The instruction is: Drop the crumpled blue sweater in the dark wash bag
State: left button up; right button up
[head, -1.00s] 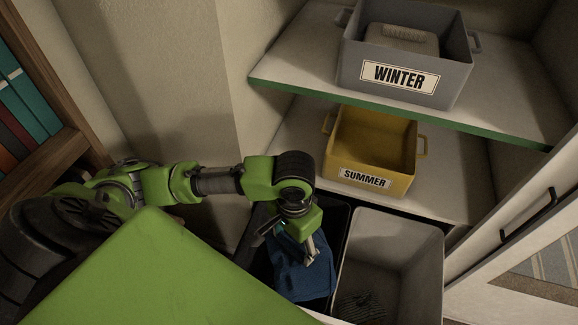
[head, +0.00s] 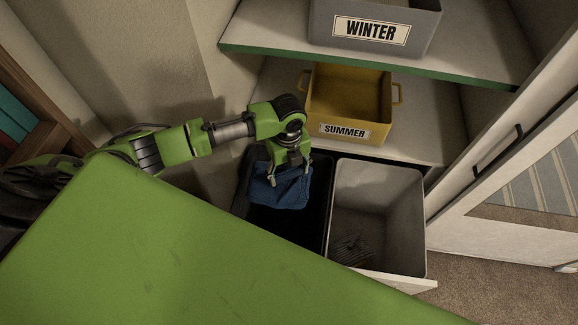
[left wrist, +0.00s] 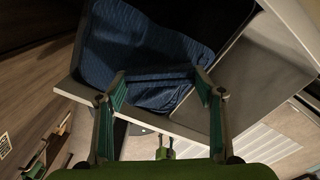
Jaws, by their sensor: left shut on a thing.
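The crumpled blue sweater (head: 287,193) hangs from my left gripper (head: 281,176). The gripper is shut on it and points down over the dark wash bag (head: 317,208), a black open bin in a pulled-out compartment. The sweater is at the bag's mouth, towards its back left; I cannot tell how far inside it hangs. In the left wrist view the sweater (left wrist: 140,52) spreads beyond the fingertips (left wrist: 162,78), within the bag's pale surround.
A light grey bin (head: 405,205) with a dark striped item (head: 352,250) stands right of the bag. Behind are a yellow SUMMER box (head: 345,112) and a grey WINTER box (head: 425,45) on shelves (head: 425,130). A white door (head: 480,165) stands at the right.

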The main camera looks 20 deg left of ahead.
aim_at(289, 179)
pick_arm(q)
jog(key=m, duration=0.1)
jog(key=w+m, duration=0.1)
jog(key=f+m, duration=0.1)
jog(key=shift+w+a+m, duration=0.2)
jog(key=shift+a+m, duration=0.1)
jog(key=shift+f, duration=0.25)
notch_tip(289, 179, down, 6)
jog(key=b, duration=0.5)
jog(key=shift+r+b, duration=0.15)
jog(key=shift+b, duration=0.25)
pick_arm(e)
jog(key=f, duration=0.5)
jog(key=shift+a+f, duration=0.2)
pick_arm(q)
jog(key=o, duration=1.3)
jog(key=shift+r, duration=0.15)
notch_tip(289, 179, up, 12)
jog(key=shift+f, duration=0.1)
pick_arm(e)
jog(key=shift+a, duration=0.1)
